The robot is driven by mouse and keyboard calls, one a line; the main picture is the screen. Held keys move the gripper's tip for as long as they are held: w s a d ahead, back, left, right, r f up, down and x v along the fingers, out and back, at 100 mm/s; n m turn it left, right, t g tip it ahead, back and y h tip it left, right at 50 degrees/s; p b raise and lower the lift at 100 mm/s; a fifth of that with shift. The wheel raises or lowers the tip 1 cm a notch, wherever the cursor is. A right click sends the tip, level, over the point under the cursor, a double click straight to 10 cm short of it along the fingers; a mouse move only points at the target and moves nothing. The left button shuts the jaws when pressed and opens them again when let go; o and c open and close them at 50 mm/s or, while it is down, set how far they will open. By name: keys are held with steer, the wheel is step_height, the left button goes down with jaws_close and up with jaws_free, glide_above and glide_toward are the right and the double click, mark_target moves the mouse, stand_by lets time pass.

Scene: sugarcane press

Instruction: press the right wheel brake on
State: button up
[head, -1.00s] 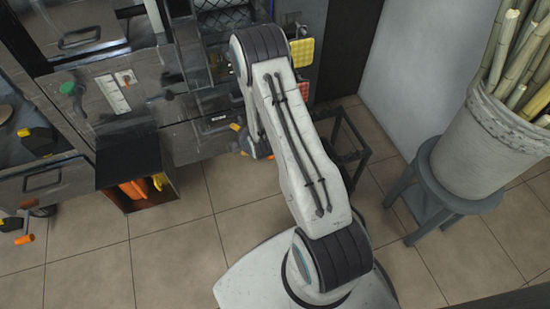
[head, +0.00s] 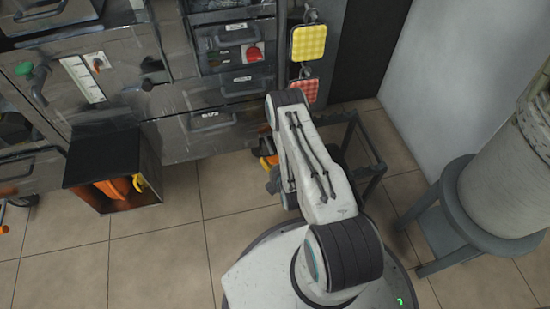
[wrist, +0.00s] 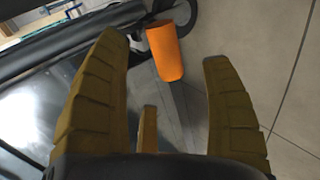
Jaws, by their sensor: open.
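In the wrist view, an orange cylindrical brake handle (wrist: 165,52) on a dark lever lies between and beyond the tips of my open gripper (wrist: 168,58). A dark wheel (wrist: 182,18) shows just behind it. In the head view, my arm reaches down by the right end of the cart (head: 205,125) and hides most of my gripper. A small orange and yellow patch shows beside the arm there; I cannot tell whether it is handle or finger.
A dark open box (head: 112,172) with orange items hangs at the cart's front. A yellow pot holder (head: 308,42) and a red one (head: 306,90) hang at its right end. A grey stool (head: 455,205) bears a white bucket (head: 510,165). Tiled floor (head: 165,230) lies clear in front.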

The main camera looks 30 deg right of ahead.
mark_target(275, 160)
steer(key=shift+b+x, duration=1.95)
steer(key=shift+b, duration=0.55)
steer(key=shift+b+x, duration=0.55)
steer(key=shift+x, duration=0.65)
steer(key=shift+o, duration=0.2)
